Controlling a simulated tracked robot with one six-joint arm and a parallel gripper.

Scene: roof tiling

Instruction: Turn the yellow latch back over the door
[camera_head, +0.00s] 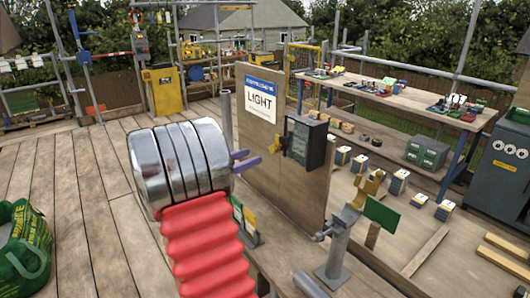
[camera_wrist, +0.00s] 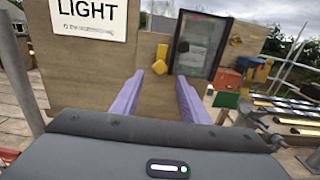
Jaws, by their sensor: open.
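A dark grey box with a door (camera_head: 308,142) is fixed to the upright wooden board; its door looks closed. It also shows in the wrist view (camera_wrist: 203,45). The yellow latch (camera_head: 284,144) is on the board just left of the box. In the wrist view the latch (camera_wrist: 161,54) stands roughly upright beside the door's left edge, not across it. My gripper (camera_head: 251,158) has purple fingers, open and empty, pointing at the board. In the wrist view the latch lies beyond and between the fingertips (camera_wrist: 160,80), apparently apart from them.
A LIGHT sign (camera_head: 261,101) is on the board (camera_head: 262,155) left of the box. A grey stand with a yellow clamp (camera_head: 345,225) is in front, right of the board. A long workbench (camera_head: 390,95) with tools stands behind. Open space lies between gripper and board.

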